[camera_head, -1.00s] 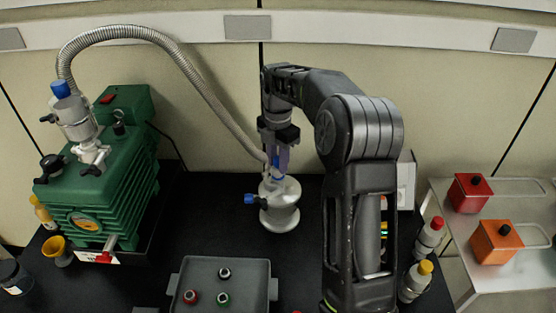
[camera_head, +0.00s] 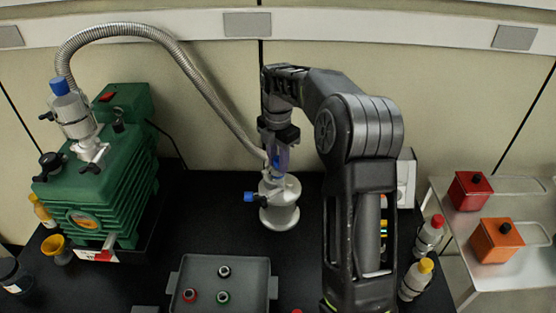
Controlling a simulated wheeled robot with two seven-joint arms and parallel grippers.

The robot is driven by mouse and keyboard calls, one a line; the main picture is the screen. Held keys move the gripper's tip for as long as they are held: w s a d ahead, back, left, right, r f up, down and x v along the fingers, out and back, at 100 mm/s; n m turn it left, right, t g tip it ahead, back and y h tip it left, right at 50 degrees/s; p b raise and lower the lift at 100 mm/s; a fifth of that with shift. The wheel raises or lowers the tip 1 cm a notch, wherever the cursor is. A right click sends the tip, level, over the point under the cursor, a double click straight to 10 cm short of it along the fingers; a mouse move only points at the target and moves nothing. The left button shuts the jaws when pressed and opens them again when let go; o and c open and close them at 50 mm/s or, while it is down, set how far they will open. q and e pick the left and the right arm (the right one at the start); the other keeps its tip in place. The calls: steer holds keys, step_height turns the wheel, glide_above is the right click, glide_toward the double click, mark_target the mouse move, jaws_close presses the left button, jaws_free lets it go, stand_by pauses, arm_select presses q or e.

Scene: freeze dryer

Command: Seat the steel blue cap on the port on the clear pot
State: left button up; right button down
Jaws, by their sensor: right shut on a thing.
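The clear pot (camera_head: 280,214) stands on the black bench near the middle, pale and translucent, with a blue-knobbed valve (camera_head: 250,197) on its left side. My right gripper (camera_head: 277,167) points down over the top of the pot. It is shut on a small blue piece, the steel blue cap (camera_head: 277,161), which is partly hidden between the fingers. The cap is at or just above the port on the pot's top; I cannot tell whether they touch. My left gripper is not in view.
A green pump (camera_head: 105,165) with a blue-topped trap (camera_head: 68,105) stands at left. Its metal hose (camera_head: 195,75) arches down behind the pot. A grey tray (camera_head: 250,270) with several small capped pieces lies in front. Bottles (camera_head: 428,235) stand right of my arm.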

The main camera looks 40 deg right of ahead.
steer(key=shift+f, duration=0.35)
stand_by(0.3)
steer(key=c, duration=1)
jaws_free()
steer(key=shift+r, duration=0.15)
steer(key=shift+r+p, duration=0.7)
steer(key=shift+r, duration=2.2)
